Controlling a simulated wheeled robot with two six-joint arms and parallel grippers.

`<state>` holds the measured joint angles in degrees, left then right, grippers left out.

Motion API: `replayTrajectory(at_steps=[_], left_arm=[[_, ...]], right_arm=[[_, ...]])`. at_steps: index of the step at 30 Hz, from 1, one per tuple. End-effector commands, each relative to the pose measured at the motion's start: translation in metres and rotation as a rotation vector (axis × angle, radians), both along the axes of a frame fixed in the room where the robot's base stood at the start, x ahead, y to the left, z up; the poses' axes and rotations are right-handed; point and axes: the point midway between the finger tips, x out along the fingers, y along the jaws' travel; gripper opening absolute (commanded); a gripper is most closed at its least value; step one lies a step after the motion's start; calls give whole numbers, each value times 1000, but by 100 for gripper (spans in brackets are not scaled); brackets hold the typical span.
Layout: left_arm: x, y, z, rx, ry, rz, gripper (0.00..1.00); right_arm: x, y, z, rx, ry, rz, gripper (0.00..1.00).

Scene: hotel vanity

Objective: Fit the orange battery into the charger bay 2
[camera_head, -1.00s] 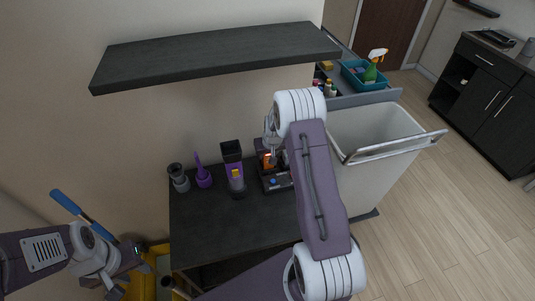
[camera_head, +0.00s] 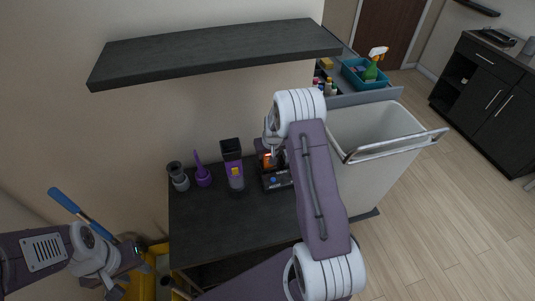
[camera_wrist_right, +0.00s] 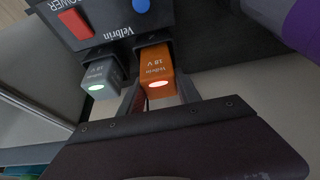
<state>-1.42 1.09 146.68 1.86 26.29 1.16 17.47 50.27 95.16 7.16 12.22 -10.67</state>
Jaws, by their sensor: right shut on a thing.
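The orange battery (camera_wrist_right: 156,76) stands at a bay of the dark charger (camera_wrist_right: 104,42) in the right wrist view, with a red light lit on its end. How deep it sits is hard to tell. My right gripper (camera_wrist_right: 158,98) is shut on it, one finger on each side. A grey battery (camera_wrist_right: 101,78) with a green light sits in the bay beside it. In the head view my right arm partly hides the charger (camera_head: 277,181), and the orange battery (camera_head: 267,160) shows small. My left gripper (camera_head: 131,279) is low at the left, empty, its fingers apart.
A black and purple device (camera_head: 232,165), a purple object (camera_head: 202,177) and a grey one (camera_head: 178,177) stand left of the charger on the dark vanity top (camera_head: 220,225). A shelf (camera_head: 215,55) hangs above. A bin (camera_head: 375,130) stands at right.

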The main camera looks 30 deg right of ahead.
Motion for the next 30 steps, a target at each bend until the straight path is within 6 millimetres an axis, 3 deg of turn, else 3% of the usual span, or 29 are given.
replayTrajectory(at_steps=[12, 30], left_arm=[[0, 0, -12, 0, 0, 0, 36], [0, 0, -15, 0, 0, 0, 36]], right_arm=[[0, 0, -13, 0, -1, 0, 0], [0, 0, -17, 0, -1, 0, 0]])
